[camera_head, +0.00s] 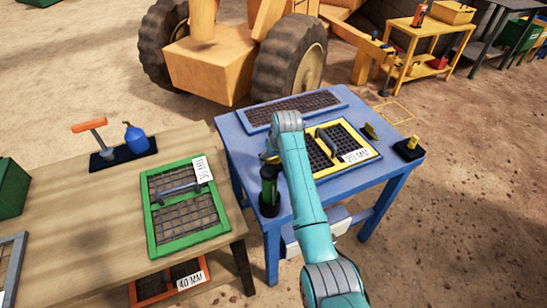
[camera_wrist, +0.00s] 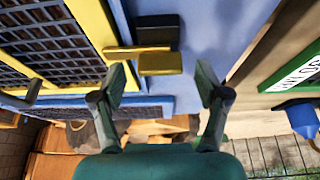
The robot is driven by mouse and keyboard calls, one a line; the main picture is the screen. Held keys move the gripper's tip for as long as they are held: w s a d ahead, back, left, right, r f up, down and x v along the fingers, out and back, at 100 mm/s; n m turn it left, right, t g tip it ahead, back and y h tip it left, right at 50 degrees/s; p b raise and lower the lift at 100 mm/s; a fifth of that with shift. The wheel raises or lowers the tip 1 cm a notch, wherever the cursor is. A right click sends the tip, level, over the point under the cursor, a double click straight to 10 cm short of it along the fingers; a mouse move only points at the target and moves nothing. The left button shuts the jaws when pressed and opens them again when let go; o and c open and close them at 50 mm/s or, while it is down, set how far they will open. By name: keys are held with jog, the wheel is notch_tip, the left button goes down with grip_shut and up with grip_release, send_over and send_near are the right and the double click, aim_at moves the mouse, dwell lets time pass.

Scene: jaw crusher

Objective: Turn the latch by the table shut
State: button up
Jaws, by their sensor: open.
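In the wrist view a latch (camera_wrist: 160,63) shows as a yellow bar and tab on a black base. It sits beside the yellow-framed screen, at the blue table's edge facing the wooden table. The bar points towards the screen, and its end appears to reach the yellow frame; contact is unclear. In the head view my arm hides this latch. There the yellow-framed screen (camera_head: 325,150), labelled 20 MM, lies on the blue table (camera_head: 345,196).
A second black-based yellow piece (camera_head: 408,148) sits at the table's right corner. A long dark screen (camera_head: 293,108) lies along the back. The wooden table (camera_head: 80,215) at left bears a green-framed screen (camera_head: 187,240), a blue bottle (camera_head: 135,138) and an orange-handled tool (camera_head: 92,127).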

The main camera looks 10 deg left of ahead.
jog(key=v, duration=1.1)
